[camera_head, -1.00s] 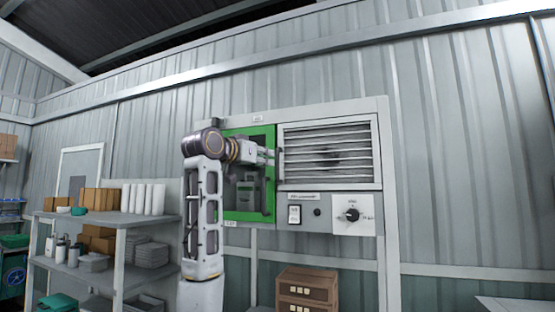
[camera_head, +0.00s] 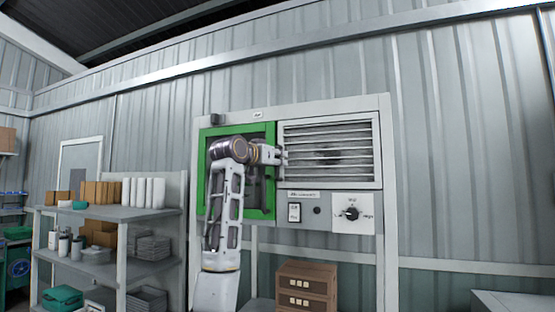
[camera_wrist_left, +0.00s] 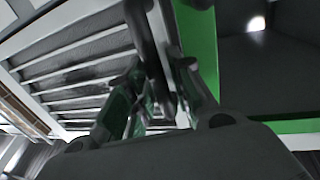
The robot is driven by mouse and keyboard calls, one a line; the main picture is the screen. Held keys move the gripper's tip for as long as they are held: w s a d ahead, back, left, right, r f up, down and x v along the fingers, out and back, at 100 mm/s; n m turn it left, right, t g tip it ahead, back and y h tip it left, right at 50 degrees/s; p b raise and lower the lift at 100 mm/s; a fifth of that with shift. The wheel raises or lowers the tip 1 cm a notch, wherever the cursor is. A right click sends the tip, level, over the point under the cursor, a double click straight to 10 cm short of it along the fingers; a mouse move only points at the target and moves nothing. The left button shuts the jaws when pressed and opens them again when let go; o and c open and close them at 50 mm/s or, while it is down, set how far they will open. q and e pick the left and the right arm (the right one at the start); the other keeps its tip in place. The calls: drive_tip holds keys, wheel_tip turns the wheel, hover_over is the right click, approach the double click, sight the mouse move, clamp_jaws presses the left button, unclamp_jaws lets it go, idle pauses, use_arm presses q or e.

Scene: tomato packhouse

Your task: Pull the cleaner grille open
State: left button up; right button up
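The cleaner grille (camera_head: 345,170), a slatted light-grey panel, sits closed in the upper right of the white cleaner front. It also shows at the left in the left wrist view (camera_wrist_left: 85,65). Its dark upright bar handle (camera_wrist_left: 150,45) is at the grille's edge beside the green frame. My left gripper (camera_head: 279,157) is at this handle. In the left wrist view its two fingers (camera_wrist_left: 160,85) stand apart on either side of the bar, with gaps visible; firm contact cannot be told. My right gripper is not in view.
A green-framed window (camera_head: 237,130) is left of the grille, partly behind my arm. A control panel with a rotary knob (camera_head: 351,214) and a switch (camera_head: 294,212) is below. A brown crate (camera_head: 306,285) stands beneath. Grey shelves (camera_head: 110,213) hold goods at left.

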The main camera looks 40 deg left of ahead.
use_arm(q)
clamp_jaws()
drive_tip(key=shift+s, duration=0.15)
